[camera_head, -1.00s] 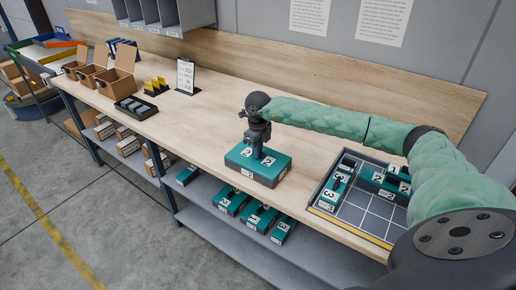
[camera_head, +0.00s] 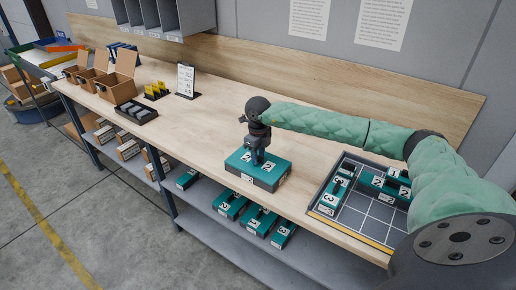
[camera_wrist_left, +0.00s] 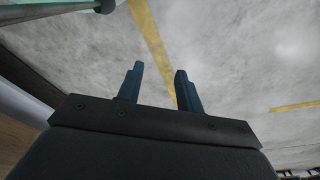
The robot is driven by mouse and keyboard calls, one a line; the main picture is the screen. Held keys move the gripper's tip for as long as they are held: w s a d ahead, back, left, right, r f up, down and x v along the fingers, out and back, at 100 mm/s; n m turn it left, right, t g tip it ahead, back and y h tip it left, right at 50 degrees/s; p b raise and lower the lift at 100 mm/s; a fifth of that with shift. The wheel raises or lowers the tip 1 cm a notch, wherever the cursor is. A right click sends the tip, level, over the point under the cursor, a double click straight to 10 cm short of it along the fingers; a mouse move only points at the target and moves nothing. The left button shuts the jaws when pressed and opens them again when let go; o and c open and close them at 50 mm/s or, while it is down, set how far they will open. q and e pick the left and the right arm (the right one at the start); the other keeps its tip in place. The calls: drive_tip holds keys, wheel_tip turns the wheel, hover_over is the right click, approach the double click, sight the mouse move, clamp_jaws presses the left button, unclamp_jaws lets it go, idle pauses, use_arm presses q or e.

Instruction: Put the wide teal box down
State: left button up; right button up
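The wide teal box (camera_head: 277,170), with a dark lower part and white "2" labels, is at the front edge of the bench in the head view. My right gripper (camera_head: 257,160) points down onto the middle of its top and appears shut on it; the fingertips and any strap between them are too small to make out. The box looks level and at bench height; whether its underside touches the bench cannot be told. My left gripper shows only in the left wrist view (camera_wrist_left: 160,82), open and empty, with grey floor behind it.
A divided tray (camera_head: 348,222) with several smaller teal boxes (camera_head: 340,187) lies right of the wide box. More teal boxes stand on the lower shelf (camera_head: 215,205). A black tray (camera_head: 150,117), a sign (camera_head: 186,80) and cardboard bins (camera_head: 117,88) are further left. The bench (camera_head: 210,125) between is clear.

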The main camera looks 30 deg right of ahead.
drive_tip(key=shift+r, duration=0.15)
